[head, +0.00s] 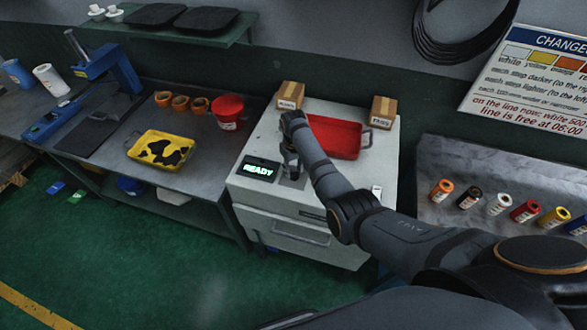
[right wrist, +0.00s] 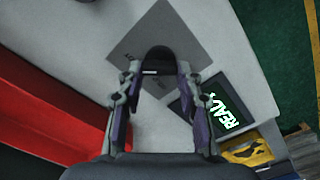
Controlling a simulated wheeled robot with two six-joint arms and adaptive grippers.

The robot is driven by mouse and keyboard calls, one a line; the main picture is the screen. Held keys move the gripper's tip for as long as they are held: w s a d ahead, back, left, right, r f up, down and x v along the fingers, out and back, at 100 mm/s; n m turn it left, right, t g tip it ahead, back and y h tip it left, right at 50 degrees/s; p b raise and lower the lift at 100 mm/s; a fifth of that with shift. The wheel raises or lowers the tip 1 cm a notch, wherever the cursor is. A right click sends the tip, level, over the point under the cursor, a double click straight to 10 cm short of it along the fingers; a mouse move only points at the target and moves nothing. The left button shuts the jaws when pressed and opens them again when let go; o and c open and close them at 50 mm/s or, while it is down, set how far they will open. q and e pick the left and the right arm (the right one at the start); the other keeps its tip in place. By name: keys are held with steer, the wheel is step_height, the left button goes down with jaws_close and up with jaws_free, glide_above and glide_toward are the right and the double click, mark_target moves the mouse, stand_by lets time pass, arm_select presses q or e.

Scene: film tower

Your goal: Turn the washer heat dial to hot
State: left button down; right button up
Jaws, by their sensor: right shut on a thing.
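The washer (head: 290,215) is a white box-shaped machine with a lit READY display (head: 258,170), which also shows in the right wrist view (right wrist: 229,114). The heat dial (right wrist: 160,58) is a dark round knob on a grey square plate (right wrist: 188,35) on the washer's top. A short white mark shows on the dial's near side; I cannot read any heat labels. My right gripper (right wrist: 158,70) is shut on the dial, with one finger on each side. In the head view, my right gripper (head: 291,170) points down beside the display and hides the dial. My left gripper is not in view.
A red tray (head: 350,138) and two cardboard boxes (head: 290,95) (head: 383,112) are on the washer's top. The left bench holds a yellow tray (head: 148,158) and a red tub (head: 227,112). Several coloured rolls (head: 498,204) lie on the right bench.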

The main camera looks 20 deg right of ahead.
stand_by(0.4)
steer(key=o, duration=1.1)
steer(key=shift+o, duration=0.2)
steer(key=shift+r, duration=0.1)
step_height(320, 180, up, 12)
